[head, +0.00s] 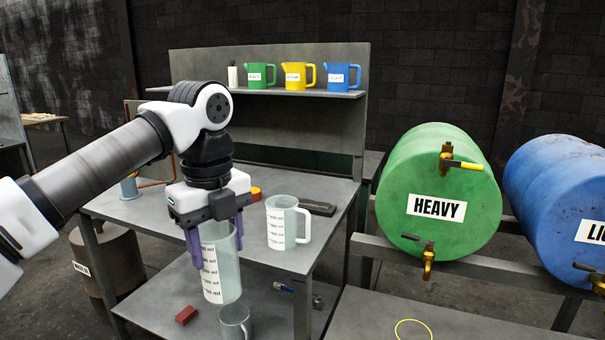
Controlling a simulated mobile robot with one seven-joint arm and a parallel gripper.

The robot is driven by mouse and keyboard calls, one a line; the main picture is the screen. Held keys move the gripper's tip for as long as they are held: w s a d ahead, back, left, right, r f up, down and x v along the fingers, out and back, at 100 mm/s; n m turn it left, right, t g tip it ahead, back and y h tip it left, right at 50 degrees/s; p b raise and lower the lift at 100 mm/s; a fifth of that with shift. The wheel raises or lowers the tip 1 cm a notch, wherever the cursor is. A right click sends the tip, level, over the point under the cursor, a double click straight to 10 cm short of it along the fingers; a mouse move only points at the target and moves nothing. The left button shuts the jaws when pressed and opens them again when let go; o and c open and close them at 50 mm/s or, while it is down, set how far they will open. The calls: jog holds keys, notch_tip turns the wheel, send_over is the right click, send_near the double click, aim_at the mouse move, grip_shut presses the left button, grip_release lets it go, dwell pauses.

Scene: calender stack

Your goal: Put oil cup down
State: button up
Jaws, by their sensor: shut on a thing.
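My gripper (216,248) points down in front of the grey workbench (330,212), its purple fingers shut on a tall translucent graduated cup (221,272), which I take as the oil cup. The cup hangs upright, with ml marks on its side. In the picture it overlaps the bench's front edge; I cannot tell if its base touches anything. Whether it holds oil cannot be made out. A second graduated jug with a handle (281,225) stands on the bench top to the right of my gripper.
A grey mug (235,324) and a red block (186,315) are low down by the lower shelf (155,312). Green (260,76), yellow (296,76) and blue (342,77) jugs stand on the upper shelf. A green HEAVY drum (440,175) is to the right.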

jog(key=shift+s+f, duration=0.1)
jog(key=shift+f, duration=0.05)
jog(key=shift+w+d+f+m, duration=0.1)
jog(key=shift+w+f+m, duration=0.2)
jog(key=shift+m, duration=0.3)
jog(key=w+d+f+m, duration=0.5)
jog(key=w+f+m, duration=0.2)
jog(key=f+m, duration=0.35)
jog(key=w+d+f+m, duration=0.6)
jog(key=w+f+m, duration=0.1)
jog(key=f+m, duration=0.35)
jog(key=w+d+f+m, duration=0.2)
jog(key=d+f+m, duration=0.2)
jog(key=f+m, duration=0.75)
jog(key=w+d+f+m, duration=0.1)
jog(key=d+f+m, duration=0.4)
jog(key=f+m, duration=0.65)
jog(key=s+a+f, duration=0.3)
jog(key=s+f, duration=0.4)
jog(key=f, duration=0.1)
jog(key=s+a+f, duration=0.4)
jog(key=s+f, duration=0.4)
jog(key=f, duration=0.1)
jog(key=shift+s+a+f, duration=0.15)
jog(key=shift+s+f, duration=0.1)
